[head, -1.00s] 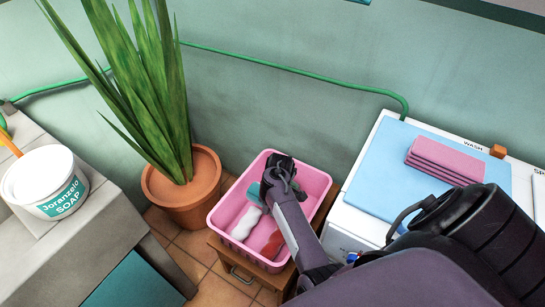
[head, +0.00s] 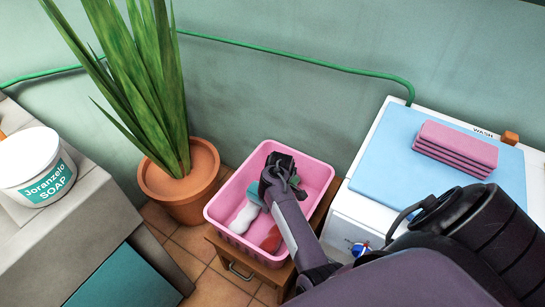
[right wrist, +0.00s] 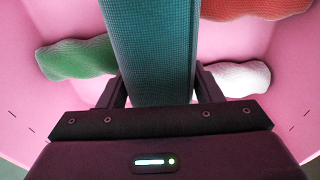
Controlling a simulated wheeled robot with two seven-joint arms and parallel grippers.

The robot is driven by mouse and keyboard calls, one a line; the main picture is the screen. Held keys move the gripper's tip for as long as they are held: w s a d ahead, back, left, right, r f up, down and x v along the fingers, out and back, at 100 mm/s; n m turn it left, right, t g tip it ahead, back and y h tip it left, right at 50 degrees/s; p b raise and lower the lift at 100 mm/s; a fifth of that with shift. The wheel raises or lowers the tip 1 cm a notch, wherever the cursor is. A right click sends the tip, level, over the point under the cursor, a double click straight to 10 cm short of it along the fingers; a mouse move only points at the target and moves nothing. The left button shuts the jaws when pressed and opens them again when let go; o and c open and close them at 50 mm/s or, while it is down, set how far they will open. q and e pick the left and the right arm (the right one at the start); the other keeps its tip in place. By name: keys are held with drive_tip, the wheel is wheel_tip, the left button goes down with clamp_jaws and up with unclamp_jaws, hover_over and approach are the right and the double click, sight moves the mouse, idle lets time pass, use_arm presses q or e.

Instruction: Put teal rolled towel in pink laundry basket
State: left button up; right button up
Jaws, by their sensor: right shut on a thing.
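The teal rolled towel (right wrist: 150,50) is between the fingers of my right gripper (right wrist: 150,92) in the right wrist view. A teal part (head: 256,195) shows beside the gripper in the head view, where the hand (head: 275,180) partly covers it. The gripper is shut on the towel, inside the outline of the pink laundry basket (head: 318,173). Whether the towel touches the basket's floor cannot be told. My left gripper is not in view.
The basket holds a white roll (head: 243,219), a red roll (head: 271,239) and a green roll (right wrist: 78,58). It stands on a wooden stool (head: 234,259). A potted plant (head: 180,190) is to its left. A white washer (head: 350,222) with folded pink towels (head: 457,147) is to its right.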

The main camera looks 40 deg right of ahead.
drive_tip(key=shift+f, duration=0.2)
drive_tip(key=o, duration=1.1)
drive_tip(key=shift+c, duration=0.2)
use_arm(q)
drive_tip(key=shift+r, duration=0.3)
